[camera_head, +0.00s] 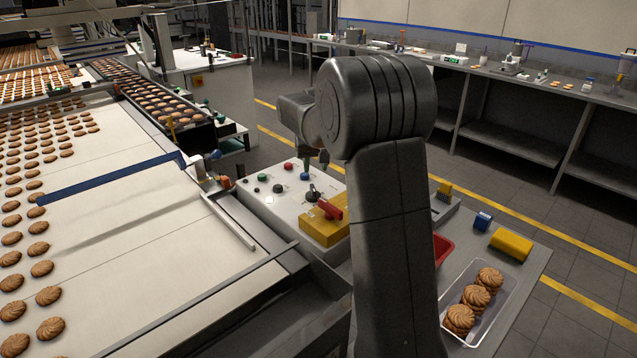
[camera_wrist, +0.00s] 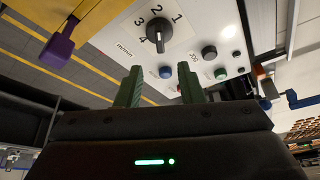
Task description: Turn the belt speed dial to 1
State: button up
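The belt speed dial (camera_wrist: 158,31) is a round black knob on the pale control panel, with the numbers 1 to 4 printed around it. I cannot tell for sure which number its pointer marks. In the head view the dial (camera_head: 313,193) sits beside the yellow switch box. My gripper (camera_wrist: 160,84) shows two green fingers, apart, with nothing between them. The dial appears beyond the fingertips, not between them. In the head view my gripper (camera_head: 314,158) is over the panel's back part, partly hidden by my arm.
The panel (camera_head: 252,194) also carries red (camera_head: 288,166), green (camera_head: 262,177) and blue (camera_head: 305,176) buttons close by. A yellow box (camera_head: 318,228) with a red handle (camera_head: 330,209) adjoins the dial. A biscuit conveyor (camera_head: 140,230) runs left; a tray of biscuits (camera_head: 487,320) lies right.

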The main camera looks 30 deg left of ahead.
aim_at(313, 187)
jog(key=p+x, duration=0.1)
jog(key=x, duration=0.9)
jog(key=shift+f, duration=0.1)
grip_shut()
